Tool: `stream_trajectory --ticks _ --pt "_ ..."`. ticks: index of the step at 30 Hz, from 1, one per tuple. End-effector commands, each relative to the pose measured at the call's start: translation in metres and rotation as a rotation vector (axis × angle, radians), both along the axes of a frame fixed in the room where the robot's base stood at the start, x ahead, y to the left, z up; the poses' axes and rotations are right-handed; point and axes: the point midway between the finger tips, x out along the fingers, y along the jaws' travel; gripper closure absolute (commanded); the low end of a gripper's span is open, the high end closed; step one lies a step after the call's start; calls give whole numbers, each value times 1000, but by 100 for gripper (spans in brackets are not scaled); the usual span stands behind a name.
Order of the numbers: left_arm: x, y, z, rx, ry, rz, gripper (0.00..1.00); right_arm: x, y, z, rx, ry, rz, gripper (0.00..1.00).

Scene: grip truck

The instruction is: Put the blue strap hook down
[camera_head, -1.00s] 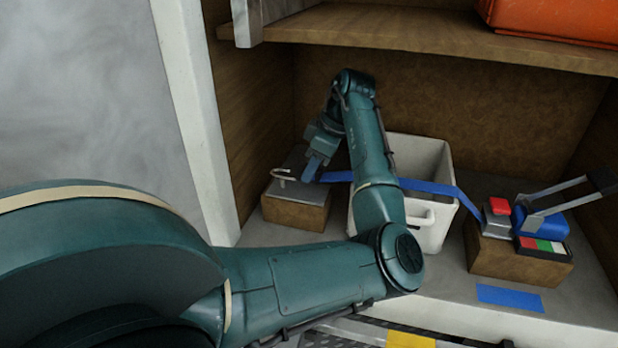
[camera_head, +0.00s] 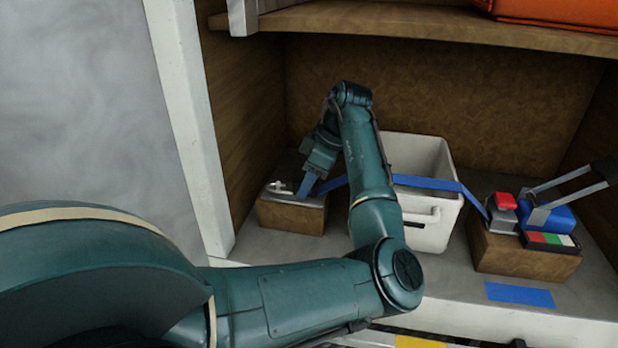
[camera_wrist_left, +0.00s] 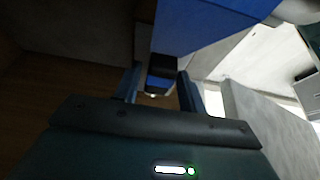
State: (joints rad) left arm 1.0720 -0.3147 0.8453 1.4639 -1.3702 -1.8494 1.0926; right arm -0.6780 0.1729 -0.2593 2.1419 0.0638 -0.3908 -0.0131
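My left gripper (camera_head: 308,184) points down at the wooden block (camera_head: 290,216) with a metal top, on the left of the shelf. The silver hook (camera_head: 278,187) lies at or just above the block's top, left of the fingers. The blue strap (camera_head: 432,183) runs from the gripper, behind my arm, to the ratchet on the right. In the left wrist view the strap (camera_wrist_left: 205,22) fills the top. The left fingers (camera_wrist_left: 160,90) stand apart around a black and shiny piece; whether they press on it is unclear. My right gripper is out of view.
A white bin (camera_head: 428,226) stands behind my forearm. On the right, a second wooden block (camera_head: 515,252) carries a ratchet with a red part (camera_head: 505,201) and a long handle. Blue tape (camera_head: 520,294) marks the shelf front. An upper shelf (camera_head: 400,30) hangs above.

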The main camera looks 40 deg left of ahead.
Motion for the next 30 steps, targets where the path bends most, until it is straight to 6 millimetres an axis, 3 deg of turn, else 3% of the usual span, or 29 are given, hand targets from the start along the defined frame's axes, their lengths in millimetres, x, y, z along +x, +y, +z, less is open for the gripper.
stream_trajectory --ticks 11,24,30 --pt "0 0 3 1 -1 1 51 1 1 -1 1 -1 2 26" --pt "13 -21 64 2 -1 -1 51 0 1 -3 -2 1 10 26" --pt "14 -25 74 1 0 0 51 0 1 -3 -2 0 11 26"
